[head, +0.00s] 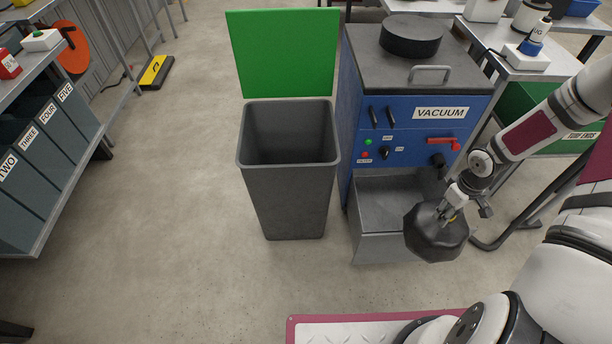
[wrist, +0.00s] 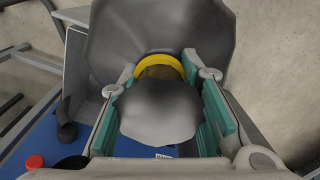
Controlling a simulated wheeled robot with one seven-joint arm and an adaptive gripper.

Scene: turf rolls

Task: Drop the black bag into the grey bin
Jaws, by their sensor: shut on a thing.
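The black bag (head: 436,234) hangs from my gripper (head: 452,203) in the head view, in front of the vacuum's metal tray. In the wrist view, the bag (wrist: 160,112) shows dark grey, with a yellow band (wrist: 158,62) around its neck. The green-padded fingers of my gripper (wrist: 165,105) are on either side of the bag's neck. The grey bin (head: 288,190) stands upright on the floor, left of the bag and apart from it. Its green lid (head: 283,52) is raised behind it, and its top is open. The bin's bottom inside is hidden.
The blue vacuum machine (head: 415,130) stands just right of the bin, with a metal tray (head: 385,225) low at its front. Labelled grey boxes (head: 40,140) sit on a rack at the left. The floor (head: 180,220) between rack and bin is clear.

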